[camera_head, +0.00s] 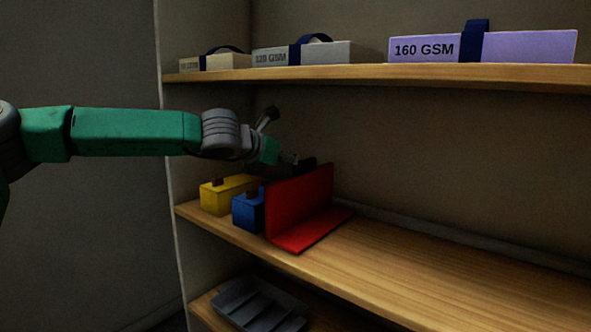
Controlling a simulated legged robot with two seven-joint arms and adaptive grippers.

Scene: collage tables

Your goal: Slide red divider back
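The red divider (302,209) stands upright on the middle shelf, an L shape with its foot lying to the right on the wood. A blue block (248,213) is just left of it, and a yellow block (223,195) is further left by the side wall. My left gripper (298,161) reaches in from the left above the blocks, at the top edge of the divider. Its fingers are dark and small, and I cannot tell whether they touch the divider or are open or shut. My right gripper does not show.
The middle shelf (430,272) is bare to the right of the divider. The upper shelf (370,74) holds strapped boxes, one a purple box (525,47) marked 160 GSM. A grey tray (262,307) lies on the lower shelf. The cabinet's side wall (170,215) stands at left.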

